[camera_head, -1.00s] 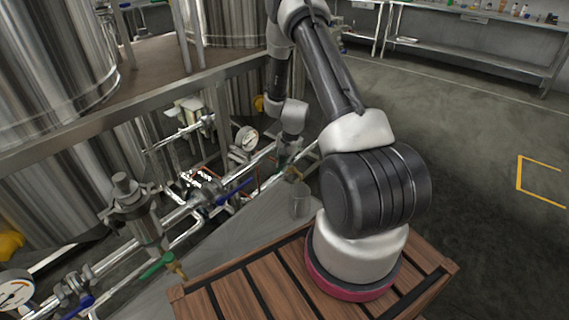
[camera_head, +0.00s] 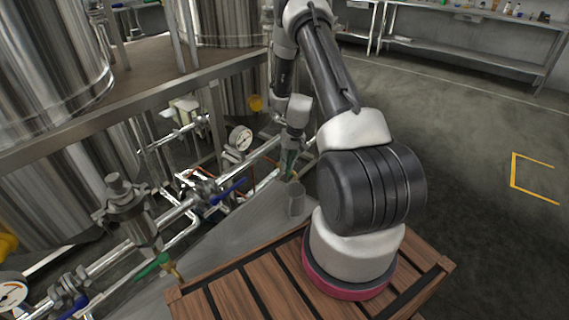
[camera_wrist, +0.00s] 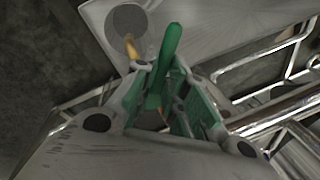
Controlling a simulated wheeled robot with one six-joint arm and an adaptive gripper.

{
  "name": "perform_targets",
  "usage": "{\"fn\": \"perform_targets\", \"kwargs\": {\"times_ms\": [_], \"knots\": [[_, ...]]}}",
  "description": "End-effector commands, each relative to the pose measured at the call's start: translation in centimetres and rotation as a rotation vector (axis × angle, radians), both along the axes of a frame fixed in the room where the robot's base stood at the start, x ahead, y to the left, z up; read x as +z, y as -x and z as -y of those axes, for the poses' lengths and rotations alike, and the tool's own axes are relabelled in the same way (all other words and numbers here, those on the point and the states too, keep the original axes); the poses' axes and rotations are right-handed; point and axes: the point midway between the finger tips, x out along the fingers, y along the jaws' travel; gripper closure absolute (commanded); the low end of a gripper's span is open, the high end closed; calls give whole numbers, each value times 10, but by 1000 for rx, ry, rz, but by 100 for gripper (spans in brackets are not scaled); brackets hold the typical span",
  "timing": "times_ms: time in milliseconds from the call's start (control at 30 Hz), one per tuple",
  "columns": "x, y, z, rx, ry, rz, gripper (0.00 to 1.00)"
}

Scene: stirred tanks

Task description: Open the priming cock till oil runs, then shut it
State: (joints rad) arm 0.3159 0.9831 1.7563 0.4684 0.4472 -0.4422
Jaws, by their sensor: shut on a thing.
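The priming cock has a green lever handle (camera_wrist: 170,48) and a brass spout (camera_wrist: 131,46). In the wrist view my gripper (camera_wrist: 163,95) is shut on the lever, whose free end sticks out past the fingertips. In the head view my gripper (camera_head: 287,165) is at the cock on the pipe run, and its fingers hide most of the cock. A grey cup (camera_head: 296,200) stands below the brass spout; its round mouth shows in the wrist view (camera_wrist: 126,20). I see no clear stream of oil at the spout.
Another green-handled cock (camera_head: 153,266) is on the pipe nearer me. A blue lever (camera_head: 228,190) and a pressure gauge (camera_head: 239,138) are on the pipework left of my gripper. A metal sheet (camera_head: 225,245) lies under the pipes. Open floor (camera_head: 465,190) is to the right.

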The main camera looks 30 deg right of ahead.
Motion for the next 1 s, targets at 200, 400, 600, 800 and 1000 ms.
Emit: {"fn": "perform_targets", "kwargs": {"times_ms": [200,400,600,800,1000], "knots": [[0,1,8,201,0,-1,100],[-1,1,14,365,-1,-1,100],[-1,0,18,490,-1,-2,100],[0,-2,21,563,-1,-2,100],[0,-2,23,596,0,-2,100]]}}
